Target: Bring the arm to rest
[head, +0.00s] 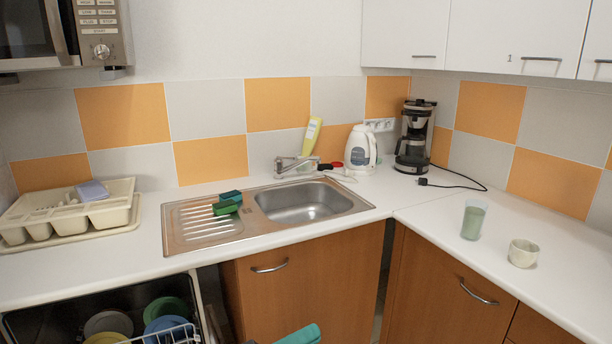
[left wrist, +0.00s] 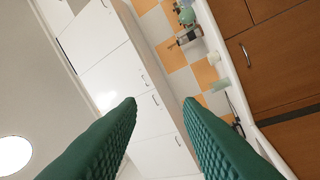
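In the left wrist view my left gripper (left wrist: 160,101) shows two dark green ribbed fingers. They are spread wide apart with nothing between them, so it is open and empty. In the head view only a teal piece of the left gripper (head: 300,336) shows at the bottom edge, in front of the wooden cabinet below the sink. The rest of that arm is out of the picture. My right gripper is in neither view.
The counter holds a steel sink (head: 300,203) with green sponge-like blocks (head: 227,202) on its drainboard, a cutlery tray (head: 110,208), kettle (head: 361,150), coffee maker (head: 414,138), glass (head: 473,219) and cup (head: 523,253). An open dishwasher (head: 197,290) with plates stands lower left.

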